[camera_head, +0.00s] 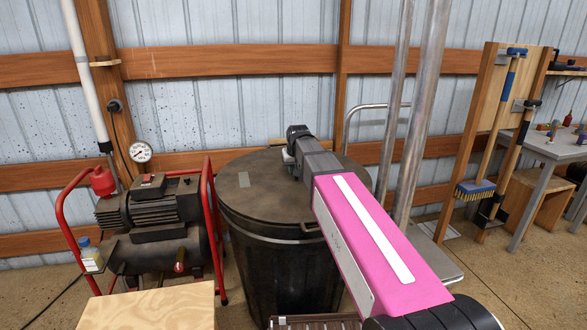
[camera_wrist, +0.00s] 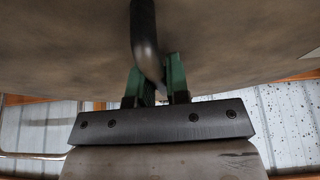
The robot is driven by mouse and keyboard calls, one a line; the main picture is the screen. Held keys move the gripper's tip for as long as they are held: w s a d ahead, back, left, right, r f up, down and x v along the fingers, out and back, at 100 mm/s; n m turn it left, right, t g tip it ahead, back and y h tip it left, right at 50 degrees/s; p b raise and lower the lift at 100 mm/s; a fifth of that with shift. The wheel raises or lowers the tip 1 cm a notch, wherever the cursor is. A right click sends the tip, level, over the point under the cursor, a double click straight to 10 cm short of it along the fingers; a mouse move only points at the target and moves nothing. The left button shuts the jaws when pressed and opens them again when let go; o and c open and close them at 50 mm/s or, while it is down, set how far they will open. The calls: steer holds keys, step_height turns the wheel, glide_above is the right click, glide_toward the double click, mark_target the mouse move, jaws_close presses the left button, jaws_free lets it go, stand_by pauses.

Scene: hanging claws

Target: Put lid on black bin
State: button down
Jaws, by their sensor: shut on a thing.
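The black bin (camera_head: 285,275) stands on the floor in the middle of the head view. The round dark lid (camera_head: 250,195) lies across its top, roughly level, with its rim close around the bin's mouth. I cannot tell whether it is fully seated, as my arm hides its right front. My gripper (camera_head: 292,152) is above the lid's middle. In the wrist view, the green fingers of my gripper (camera_wrist: 158,85) are shut on the lid's black handle (camera_wrist: 146,45), and the lid's brownish top (camera_wrist: 70,45) fills the upper part.
A red-framed air compressor (camera_head: 150,230) stands close left of the bin. A wooden box top (camera_head: 155,308) is at the front left. Metal poles (camera_head: 415,130) rise right of the bin, with a broom (camera_head: 480,188) and grey workbench (camera_head: 555,148) farther right. A wall is close behind.

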steer(key=shift+f, duration=0.55)
steer(key=c, duration=1)
jaws_free()
steer(key=shift+f, duration=0.1)
